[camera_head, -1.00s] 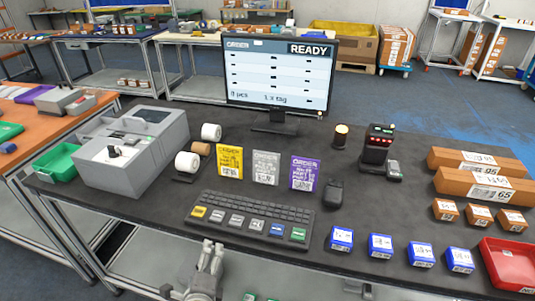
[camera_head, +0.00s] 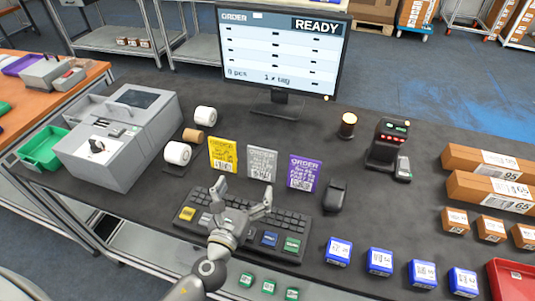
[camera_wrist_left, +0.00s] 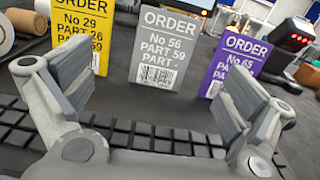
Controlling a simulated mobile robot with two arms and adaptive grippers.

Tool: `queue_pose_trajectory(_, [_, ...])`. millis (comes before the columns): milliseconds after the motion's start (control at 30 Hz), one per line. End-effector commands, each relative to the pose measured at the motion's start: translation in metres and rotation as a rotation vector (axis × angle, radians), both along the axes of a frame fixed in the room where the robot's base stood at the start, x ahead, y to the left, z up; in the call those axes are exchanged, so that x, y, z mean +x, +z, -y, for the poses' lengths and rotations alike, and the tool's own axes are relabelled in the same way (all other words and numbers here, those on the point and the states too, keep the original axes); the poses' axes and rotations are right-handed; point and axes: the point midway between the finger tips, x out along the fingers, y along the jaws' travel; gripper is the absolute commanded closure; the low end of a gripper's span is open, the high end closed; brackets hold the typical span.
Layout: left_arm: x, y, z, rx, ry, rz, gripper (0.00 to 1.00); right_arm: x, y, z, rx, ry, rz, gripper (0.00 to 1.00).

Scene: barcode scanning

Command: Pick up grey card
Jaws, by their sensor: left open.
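The grey card (camera_head: 262,163) stands upright between the yellow card (camera_head: 223,155) and the purple card (camera_head: 303,172), behind the keyboard. In the left wrist view the grey card (camera_wrist_left: 162,48) faces me, with "ORDER" and a barcode on it. It lies ahead of and between my open fingers, apart from them. My left gripper (camera_head: 245,197) is open and empty over the keyboard, in front of the grey card. My right gripper is not in view.
The black keyboard (camera_head: 290,218) lies under my left gripper. A monitor (camera_head: 280,55) reading READY stands behind the cards. A grey printer (camera_head: 115,140) is at left, a black mouse (camera_head: 335,197) at right. Blue boxes (camera_head: 380,261) and a scanner stand (camera_head: 386,148) are further right.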

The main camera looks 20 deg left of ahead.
Motion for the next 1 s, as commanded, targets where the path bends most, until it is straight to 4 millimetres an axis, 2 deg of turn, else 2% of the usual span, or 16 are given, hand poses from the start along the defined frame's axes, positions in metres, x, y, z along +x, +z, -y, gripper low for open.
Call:
queue_pose_trajectory(167, [0.005, 0.000, 0.004, 0.041, -0.018, 0.005, 0.00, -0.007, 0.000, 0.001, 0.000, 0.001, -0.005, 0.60])
queue_pose_trajectory(500, [0.050, 0.001, 0.006, 0.042, -0.018, 0.005, 0.00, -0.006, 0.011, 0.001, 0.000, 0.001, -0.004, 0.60])
queue_pose_trajectory(767, [0.060, 0.000, 0.006, 0.041, -0.018, 0.004, 0.00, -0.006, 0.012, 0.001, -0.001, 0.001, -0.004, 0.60])
queue_pose_trajectory(1000, [0.092, 0.004, 0.010, 0.040, -0.017, 0.005, 0.00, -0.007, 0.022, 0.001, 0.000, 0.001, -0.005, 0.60])
